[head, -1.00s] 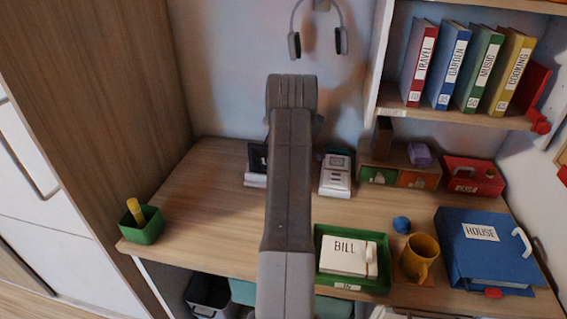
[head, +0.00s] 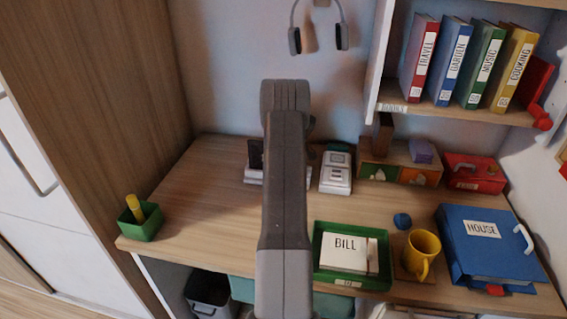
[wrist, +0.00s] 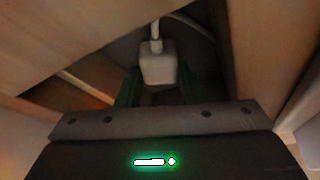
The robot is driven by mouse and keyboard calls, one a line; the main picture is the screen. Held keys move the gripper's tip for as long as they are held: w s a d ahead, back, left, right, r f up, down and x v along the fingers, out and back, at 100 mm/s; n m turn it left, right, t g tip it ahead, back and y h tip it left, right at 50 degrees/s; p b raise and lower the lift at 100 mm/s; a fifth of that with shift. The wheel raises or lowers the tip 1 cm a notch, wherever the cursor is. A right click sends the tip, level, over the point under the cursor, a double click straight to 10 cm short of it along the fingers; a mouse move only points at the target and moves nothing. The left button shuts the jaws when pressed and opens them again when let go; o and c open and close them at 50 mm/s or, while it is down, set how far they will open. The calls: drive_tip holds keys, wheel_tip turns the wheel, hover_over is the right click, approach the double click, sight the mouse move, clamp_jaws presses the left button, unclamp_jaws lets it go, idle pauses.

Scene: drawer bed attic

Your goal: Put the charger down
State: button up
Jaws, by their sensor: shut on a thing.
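In the wrist view a small white charger (wrist: 158,69) sits between the two dark green fingers of my gripper (wrist: 157,88), which is shut on it. A white cable (wrist: 157,30) runs up from the charger and curves off to the right. The charger is in front of a dark gap between wooden surfaces; I cannot tell whether it touches anything besides the fingers. In the head view my arm stands in front of the desk and hides the gripper and charger.
The desk (head: 205,205) has a clear left half, with a green pen cup (head: 140,221) at its edge. To the right are a green tray (head: 318,265) with a bill, a yellow mug (head: 422,254) and a blue binder (head: 485,250). A dark bin (head: 208,294) stands below.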

drive_tip(key=o, duration=1)
drive_tip(key=shift+o, duration=0.2)
drive_tip(key=shift+r+p, duration=0.55)
drive_tip(key=shift+p, duration=0.1)
drive_tip(key=v, duration=1.2)
drive_tip(key=b+x, duration=0.1)
drive_tip(key=x, duration=1.2)
drive_tip(key=shift+s+d+f, duration=0.1)
drive_tip(key=shift+d+f, duration=0.05)
drive_tip(key=shift+f, duration=0.1)
drive_tip(key=shift+r, duration=0.45)
drive_tip(key=shift+f, duration=0.2)
